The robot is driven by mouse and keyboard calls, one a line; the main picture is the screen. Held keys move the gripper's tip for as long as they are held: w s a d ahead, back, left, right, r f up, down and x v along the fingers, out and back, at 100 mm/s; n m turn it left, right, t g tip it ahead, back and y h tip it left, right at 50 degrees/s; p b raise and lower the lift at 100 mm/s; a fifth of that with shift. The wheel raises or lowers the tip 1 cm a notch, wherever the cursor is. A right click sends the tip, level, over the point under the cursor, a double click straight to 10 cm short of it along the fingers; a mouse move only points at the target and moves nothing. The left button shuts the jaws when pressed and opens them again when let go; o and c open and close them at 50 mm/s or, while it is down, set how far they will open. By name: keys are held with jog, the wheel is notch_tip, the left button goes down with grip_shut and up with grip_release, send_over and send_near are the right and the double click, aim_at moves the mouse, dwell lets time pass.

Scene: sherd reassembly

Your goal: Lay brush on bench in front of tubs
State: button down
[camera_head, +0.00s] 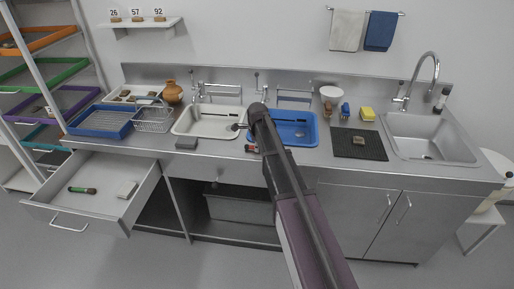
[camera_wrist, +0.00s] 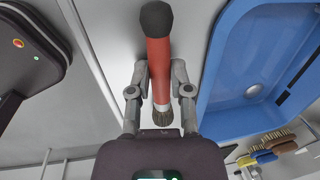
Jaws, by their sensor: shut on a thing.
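The brush (camera_wrist: 158,50) has a red handle, a black end and dark bristles. In the wrist view my gripper (camera_wrist: 160,75) is shut on its handle, with the bristle end toward my palm. In the head view the brush (camera_head: 250,148) shows just left of my arm, at the bench's front strip; my arm hides the gripper there. I cannot tell whether the brush touches the bench (camera_head: 215,147). The white tub (camera_head: 182,127) stands left of my arm, and the blue tub (camera_head: 311,131) right of it, also in the wrist view (camera_wrist: 215,118).
A wire rack (camera_head: 153,124) and blue tray (camera_head: 98,123) stand left. An open drawer (camera_head: 110,205) juts out below left.

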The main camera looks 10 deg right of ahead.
jog(key=shift+f, duration=0.2)
jog(key=c, duration=0.5)
grip_release()
jog(key=shift+c, duration=0.2)
jog(key=shift+r, duration=0.2)
notch_tip(320, 180, up, 12)
jog(key=s+p, duration=0.2)
jog(key=p, duration=1)
jog(key=shift+a, duration=0.15)
jog(key=shift+f, duration=0.1)
